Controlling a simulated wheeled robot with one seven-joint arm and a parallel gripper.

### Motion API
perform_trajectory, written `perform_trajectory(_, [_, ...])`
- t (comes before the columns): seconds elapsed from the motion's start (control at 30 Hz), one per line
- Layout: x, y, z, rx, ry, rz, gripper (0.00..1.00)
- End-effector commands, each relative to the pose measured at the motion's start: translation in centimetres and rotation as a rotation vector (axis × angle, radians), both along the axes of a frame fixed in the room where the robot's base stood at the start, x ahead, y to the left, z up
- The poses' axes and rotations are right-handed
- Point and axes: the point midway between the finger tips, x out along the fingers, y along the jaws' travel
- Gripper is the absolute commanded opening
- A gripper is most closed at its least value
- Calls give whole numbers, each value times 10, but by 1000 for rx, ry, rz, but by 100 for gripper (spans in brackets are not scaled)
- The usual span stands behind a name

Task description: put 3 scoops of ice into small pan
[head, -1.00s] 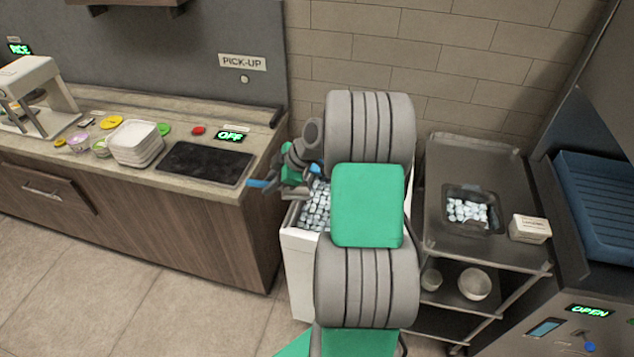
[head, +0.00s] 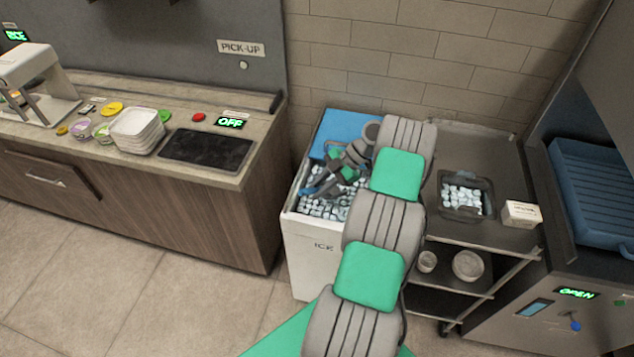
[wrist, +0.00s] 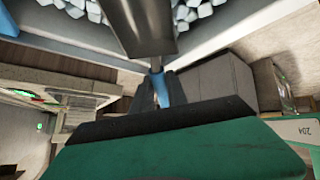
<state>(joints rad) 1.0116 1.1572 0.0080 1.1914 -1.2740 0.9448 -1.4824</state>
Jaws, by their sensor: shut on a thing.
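The white ice bin (head: 305,244), labelled ICE, stands open in the middle, full of ice cubes (head: 320,206). My gripper (head: 328,180) is over the bin's opening. In the wrist view my gripper (wrist: 158,100) is shut on the blue handle (wrist: 160,84) of a dark metal scoop (wrist: 140,24). The scoop's bowl is near the bin's rim and the ice; whether it carries ice cannot be told. The small dark pan (head: 441,209) sits on the cart at the right and holds ice cubes (head: 462,196).
The steel cart (head: 470,140) stands right of the bin, with a small white box (head: 521,213) beside the pan and bowls (head: 468,265) below. A counter (head: 215,176) with stacked white containers (head: 138,132) is at the left. My arm covers the gap between bin and cart.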

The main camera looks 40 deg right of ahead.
Motion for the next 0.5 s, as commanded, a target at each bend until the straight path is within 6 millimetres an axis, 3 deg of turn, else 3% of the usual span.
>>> perform_trajectory(0.37, [0, -4, -48, 56, -2, 0, 0])
perform_trajectory(0.5, [-1, -19, -50, 19, -2, -1, 0])
